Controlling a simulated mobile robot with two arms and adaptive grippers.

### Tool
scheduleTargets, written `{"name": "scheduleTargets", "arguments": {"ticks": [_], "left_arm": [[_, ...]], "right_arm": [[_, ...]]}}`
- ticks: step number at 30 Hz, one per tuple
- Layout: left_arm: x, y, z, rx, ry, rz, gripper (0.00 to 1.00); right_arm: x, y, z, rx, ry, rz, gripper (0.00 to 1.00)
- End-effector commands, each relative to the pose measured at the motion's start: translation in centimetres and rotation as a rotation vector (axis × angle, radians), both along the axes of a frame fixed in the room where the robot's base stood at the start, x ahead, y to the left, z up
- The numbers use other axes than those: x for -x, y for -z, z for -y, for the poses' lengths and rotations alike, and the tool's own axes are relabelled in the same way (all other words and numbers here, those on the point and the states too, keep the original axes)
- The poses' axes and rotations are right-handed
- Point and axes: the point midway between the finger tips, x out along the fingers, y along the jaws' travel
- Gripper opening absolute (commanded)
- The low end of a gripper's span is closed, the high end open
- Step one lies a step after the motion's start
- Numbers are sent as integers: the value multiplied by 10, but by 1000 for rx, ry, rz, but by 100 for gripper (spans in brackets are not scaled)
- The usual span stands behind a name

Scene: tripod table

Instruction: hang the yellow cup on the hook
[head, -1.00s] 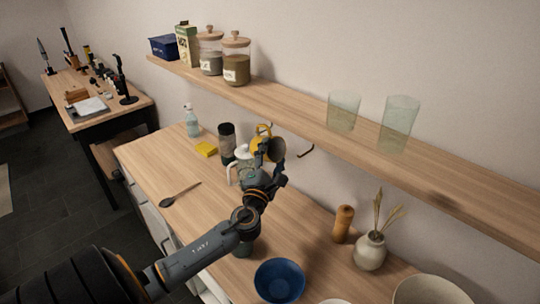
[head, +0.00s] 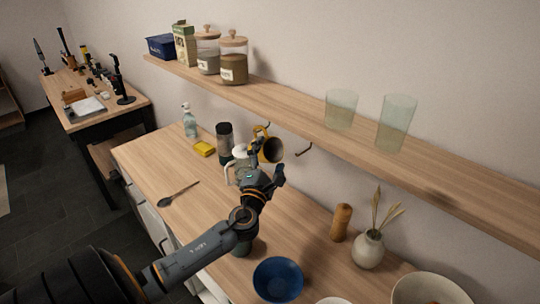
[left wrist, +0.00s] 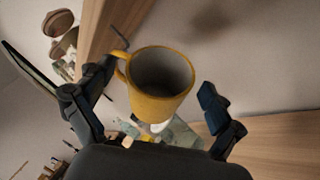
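The yellow cup (head: 268,148) is below the long shelf, near the wall, its dark mouth facing right. Its handle is at its upper left, close to a dark hook (head: 267,125); I cannot tell for sure whether it rests on that hook. A second dark hook (head: 304,150) to the right is empty. My left gripper (head: 267,161) is just below the cup. In the left wrist view the cup (left wrist: 156,88) sits between widely spread fingers, with a gap to the right finger. The handle is near the left finger. My right gripper is not in view.
The wooden shelf (head: 290,108) runs above, with jars and glasses on it. On the counter (head: 160,170), a white teapot (head: 232,172) and a dark canister (head: 224,140) stand close to my arm. A blue bowl (head: 278,279) is in front.

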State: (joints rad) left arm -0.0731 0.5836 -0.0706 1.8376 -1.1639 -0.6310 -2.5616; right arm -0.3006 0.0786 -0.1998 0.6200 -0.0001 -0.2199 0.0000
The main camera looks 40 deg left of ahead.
Motion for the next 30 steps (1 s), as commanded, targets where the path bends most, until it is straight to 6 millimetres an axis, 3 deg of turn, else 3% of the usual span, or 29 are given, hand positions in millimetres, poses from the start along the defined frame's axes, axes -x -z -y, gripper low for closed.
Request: {"name": "scheduleTargets", "arguments": {"ticks": [11,24,30], "left_arm": [[8,4,4,2,2,-5,94],[86,20,39,2,0,-4,94],[104,23,48,1,0,-2,94]], "right_arm": [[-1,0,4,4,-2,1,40],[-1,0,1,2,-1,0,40],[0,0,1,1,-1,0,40]]}}
